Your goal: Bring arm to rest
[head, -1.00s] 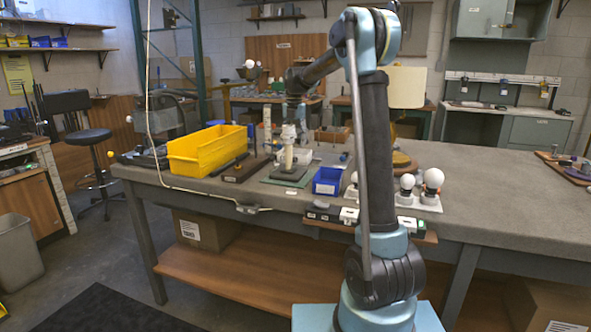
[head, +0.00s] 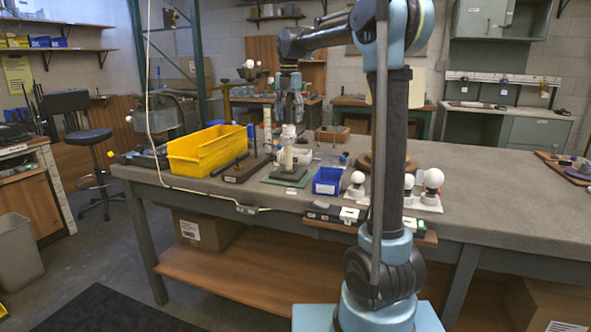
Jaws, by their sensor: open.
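My arm rises in front of the grey workbench (head: 495,195), with its upper link reaching left and the wrist hanging down. My gripper (head: 289,119) points down, open, above a lamp part (head: 289,157) with a pale column and clear-white top, which stands upright on a green mat (head: 287,181). The gripper is small in view, and I cannot tell the exact gap between it and the part. Nothing shows between its fingers.
A yellow bin (head: 207,152) stands left of the lamp part, and a blue bin (head: 327,181) is at its right. A cord (head: 190,189) hangs along the bench's front edge. The bench's right part is largely clear.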

